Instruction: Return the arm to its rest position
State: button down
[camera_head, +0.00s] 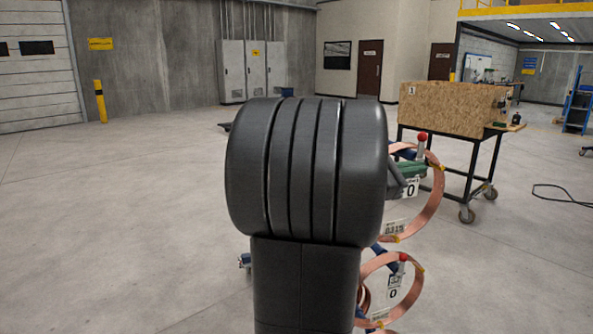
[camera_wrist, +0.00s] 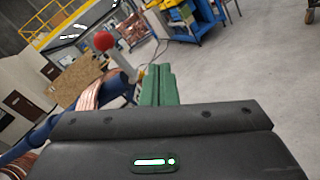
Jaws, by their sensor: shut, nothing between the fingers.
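My gripper (camera_wrist: 158,72) shows in the wrist view as two green fingers closed together, with nothing between them. Its green fingers also show in the head view (camera_head: 408,168), just right of my dark arm link, in front of the upper copper coil. That copper coil (camera_head: 433,212) hangs on a rack with a red ball knob (camera_head: 422,138) on a post. A lower copper coil (camera_head: 414,292) has its own red knob (camera_head: 403,257). In the wrist view copper tube (camera_wrist: 93,98) and a red knob (camera_wrist: 104,41) lie left of the fingers. My arm link hides much of the rack.
A wheeled table with a chipboard panel (camera_head: 453,107) stands behind at right. A black cable (camera_head: 562,194) lies on the floor. Grey cabinets (camera_head: 243,70) and a yellow post (camera_head: 100,101) stand far back. The floor at left is clear.

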jog(key=m+b, duration=0.2)
jog(key=f+m+b, duration=0.1)
jog(key=m, duration=0.1)
jog(key=shift+d, duration=0.25)
jog(key=shift+a, duration=0.15)
